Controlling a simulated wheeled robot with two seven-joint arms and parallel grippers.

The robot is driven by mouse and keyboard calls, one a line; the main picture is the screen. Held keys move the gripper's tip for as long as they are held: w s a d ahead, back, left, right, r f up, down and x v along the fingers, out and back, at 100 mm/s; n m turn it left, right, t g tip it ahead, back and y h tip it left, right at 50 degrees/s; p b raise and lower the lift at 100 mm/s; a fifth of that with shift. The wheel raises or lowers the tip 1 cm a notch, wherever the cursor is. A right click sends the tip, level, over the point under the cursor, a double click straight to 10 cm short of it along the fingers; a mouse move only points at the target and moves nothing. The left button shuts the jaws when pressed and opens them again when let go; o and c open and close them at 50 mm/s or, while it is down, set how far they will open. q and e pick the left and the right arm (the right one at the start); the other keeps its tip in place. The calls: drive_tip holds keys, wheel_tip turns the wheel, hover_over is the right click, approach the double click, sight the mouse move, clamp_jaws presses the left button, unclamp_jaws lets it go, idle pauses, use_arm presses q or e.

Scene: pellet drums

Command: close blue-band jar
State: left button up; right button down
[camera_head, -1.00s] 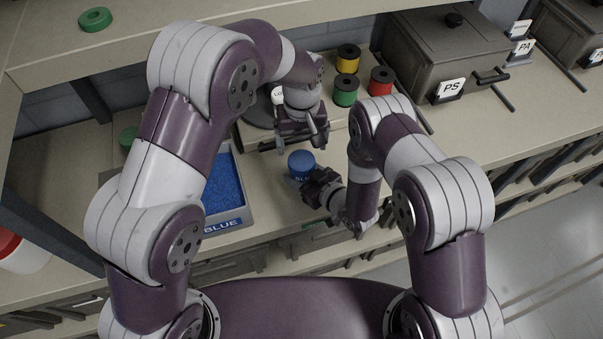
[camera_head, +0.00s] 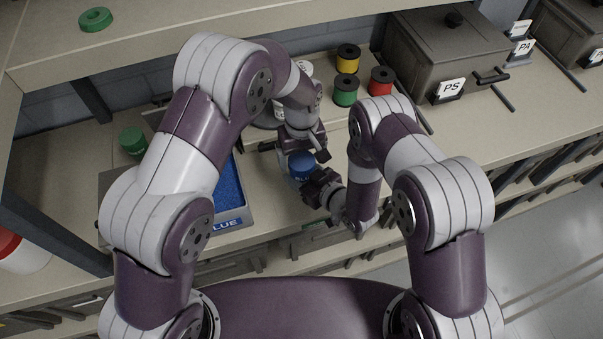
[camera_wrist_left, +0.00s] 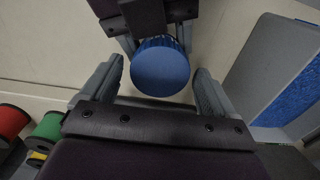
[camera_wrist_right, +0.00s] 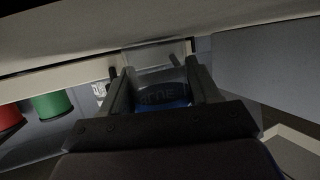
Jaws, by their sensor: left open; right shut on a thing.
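The blue-band jar has a round blue lid (camera_wrist_left: 160,68) on top, seen from above in the left wrist view. In the head view the blue lid (camera_head: 301,163) shows in front of my left gripper. My right gripper (camera_head: 311,180) is shut on the jar from the near side. The right wrist view shows the jar's blue band (camera_wrist_right: 160,97) between its fingers. My left gripper (camera_wrist_left: 160,88) is open above the jar, with its fingers on either side of the lid and gaps showing. I cannot tell how tightly the lid sits.
A tray of blue pellets (camera_head: 232,190) stands left of the jar. Green (camera_head: 345,91), yellow (camera_head: 347,59) and red (camera_head: 381,81) spools stand behind. A grey PS drum box (camera_head: 440,55) is at the back right. A green lid (camera_head: 131,141) lies at left.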

use_arm(q)
drive_tip(key=shift+f, duration=0.25)
drive_tip(key=c, duration=1.1)
drive_tip(key=m, duration=0.3)
drive_tip(key=o, duration=1.2)
drive_tip(key=shift+r, duration=0.15)
